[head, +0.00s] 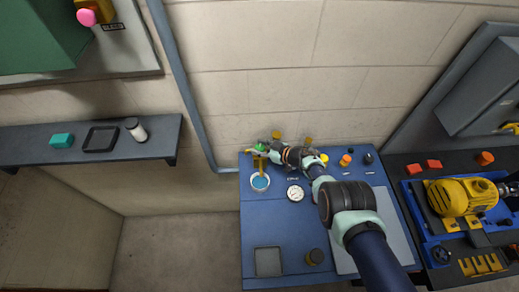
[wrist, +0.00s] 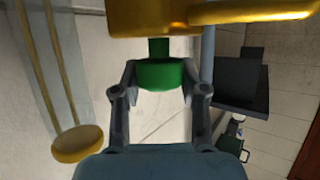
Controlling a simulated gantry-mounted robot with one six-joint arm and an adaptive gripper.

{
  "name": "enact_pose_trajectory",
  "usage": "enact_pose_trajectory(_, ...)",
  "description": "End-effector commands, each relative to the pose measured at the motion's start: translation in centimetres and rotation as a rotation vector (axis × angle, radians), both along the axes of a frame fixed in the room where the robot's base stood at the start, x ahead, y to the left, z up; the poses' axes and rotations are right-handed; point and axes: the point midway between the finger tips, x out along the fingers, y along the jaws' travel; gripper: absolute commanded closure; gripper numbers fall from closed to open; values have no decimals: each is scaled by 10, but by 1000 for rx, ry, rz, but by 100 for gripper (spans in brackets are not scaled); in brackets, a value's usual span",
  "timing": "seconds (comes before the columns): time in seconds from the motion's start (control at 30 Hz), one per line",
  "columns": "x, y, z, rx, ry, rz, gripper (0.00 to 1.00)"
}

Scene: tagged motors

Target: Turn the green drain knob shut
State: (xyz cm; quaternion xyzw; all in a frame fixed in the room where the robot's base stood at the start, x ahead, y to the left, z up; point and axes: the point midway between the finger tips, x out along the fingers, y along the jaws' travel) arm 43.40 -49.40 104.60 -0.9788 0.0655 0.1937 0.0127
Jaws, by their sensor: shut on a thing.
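The green drain knob (wrist: 160,76) sits between the two fingers of my gripper (wrist: 164,70) in the wrist view. The fingers are closed on it from both sides. A short green stem joins it to a yellow brass body (wrist: 150,20) above it in the picture. In the head view the green knob (head: 260,147) is a small patch at the back left corner of the blue bench, and my gripper (head: 269,149) reaches it from the right. How far the knob is turned cannot be told.
A round cup with blue contents (head: 260,190) stands just below the gripper on the blue bench (head: 290,250). A white gauge (head: 295,193) is beside it. Brass fittings (head: 277,134) stand behind the arm. A grey pipe (head: 190,85) runs down the wall at left.

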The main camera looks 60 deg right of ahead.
Motion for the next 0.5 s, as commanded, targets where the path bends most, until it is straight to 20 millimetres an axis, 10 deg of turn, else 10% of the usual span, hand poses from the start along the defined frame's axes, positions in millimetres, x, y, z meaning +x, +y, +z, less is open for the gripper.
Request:
enact_pose_trajectory(0.4, -1, 0, -1, 2, 3, 4, 92)
enact_pose_trajectory(0.43, -1, 0, -1, 2, 3, 4, 52)
enact_pose_trajectory(0.5, -1, 0, -1, 2, 3, 4, 41)
